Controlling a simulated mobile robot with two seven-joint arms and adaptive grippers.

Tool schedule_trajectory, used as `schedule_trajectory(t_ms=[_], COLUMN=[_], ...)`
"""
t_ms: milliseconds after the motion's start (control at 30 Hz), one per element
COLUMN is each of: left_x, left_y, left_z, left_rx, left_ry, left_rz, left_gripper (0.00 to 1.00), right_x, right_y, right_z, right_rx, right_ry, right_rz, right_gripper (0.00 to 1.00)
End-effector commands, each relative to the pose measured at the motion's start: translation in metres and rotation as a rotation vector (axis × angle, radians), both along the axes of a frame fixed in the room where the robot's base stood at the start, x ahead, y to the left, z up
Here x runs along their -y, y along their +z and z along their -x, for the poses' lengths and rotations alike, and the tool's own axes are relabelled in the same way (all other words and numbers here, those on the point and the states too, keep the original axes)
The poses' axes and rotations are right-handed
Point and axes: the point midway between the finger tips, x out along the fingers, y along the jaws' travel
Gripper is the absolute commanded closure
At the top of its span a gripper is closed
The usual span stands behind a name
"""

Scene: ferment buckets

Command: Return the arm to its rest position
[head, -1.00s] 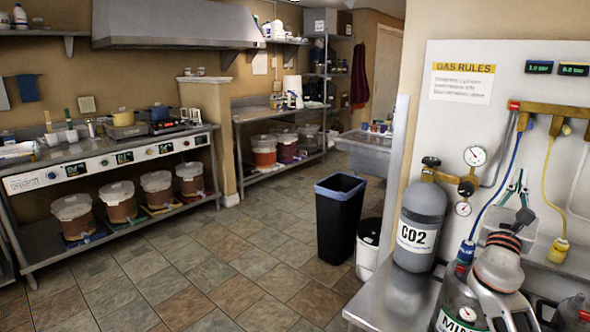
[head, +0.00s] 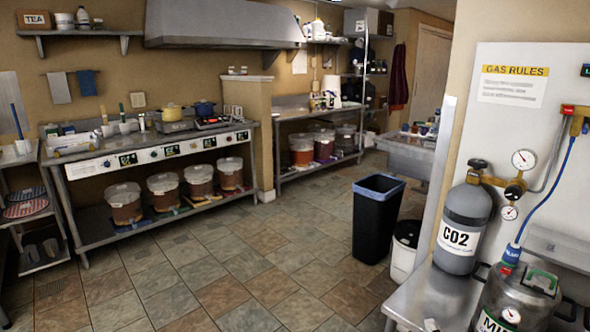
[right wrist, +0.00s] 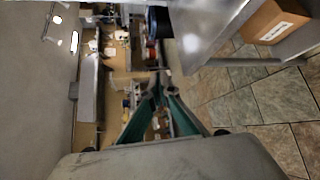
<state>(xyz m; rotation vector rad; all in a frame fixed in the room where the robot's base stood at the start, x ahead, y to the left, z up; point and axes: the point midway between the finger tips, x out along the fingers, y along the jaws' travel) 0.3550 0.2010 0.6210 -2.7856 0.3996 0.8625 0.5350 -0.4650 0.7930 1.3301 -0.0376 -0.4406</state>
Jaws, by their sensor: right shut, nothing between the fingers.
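My right gripper (right wrist: 155,88) shows in the right wrist view. Its two green fingers come together at the tips, with nothing between them. I cannot make out the right arm or gripper in the head view now. My left arm and gripper are in neither view. In the head view, a grey CO2 cylinder (head: 466,225) with gauges stands upright on the steel bench at the right. A metal keg (head: 516,300) with a partly cut-off label stands in front of it, a blue hose reaching its top.
A black bin (head: 376,222) with a blue rim and a white bin (head: 404,250) stand on the floor beside the steel bench (head: 425,290). Lidded buckets (head: 162,193) line the low shelf at left. The tiled floor between is clear. A cardboard box (right wrist: 272,20) shows in the wrist view.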

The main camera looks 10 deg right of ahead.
Motion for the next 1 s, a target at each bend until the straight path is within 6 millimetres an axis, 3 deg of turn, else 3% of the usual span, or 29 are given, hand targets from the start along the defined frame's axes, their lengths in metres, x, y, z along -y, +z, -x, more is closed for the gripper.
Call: schedule_trajectory(t_ms=[33,200,333,500,700,900,967,1000], left_x=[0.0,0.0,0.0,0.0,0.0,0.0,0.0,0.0], left_y=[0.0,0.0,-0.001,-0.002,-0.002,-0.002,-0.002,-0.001], left_z=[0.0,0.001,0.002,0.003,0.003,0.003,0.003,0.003], left_rx=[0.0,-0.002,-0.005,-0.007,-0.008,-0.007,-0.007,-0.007], left_ry=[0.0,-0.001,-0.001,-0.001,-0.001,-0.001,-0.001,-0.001], left_rz=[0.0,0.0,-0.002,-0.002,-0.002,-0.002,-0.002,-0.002], left_gripper=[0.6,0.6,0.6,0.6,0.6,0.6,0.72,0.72], right_x=[-0.025,-0.108,-0.17,-0.232,-0.262,-0.263,-0.263,-0.263], right_y=[-0.027,-0.096,-0.135,-0.163,-0.172,-0.172,-0.172,-0.172], right_z=[0.013,0.061,0.106,0.156,0.182,0.183,0.183,0.182], right_rx=[-0.016,-0.066,-0.119,-0.18,-0.21,-0.211,-0.211,-0.211], right_ry=[0.016,0.015,-0.043,-0.154,-0.231,-0.235,-0.235,-0.234], right_rz=[-0.134,-0.615,-0.979,-1.346,-1.531,-1.541,-1.54,-1.539], right_gripper=[1.0,1.0,1.0,1.0,1.0,1.0,1.0,1.0])
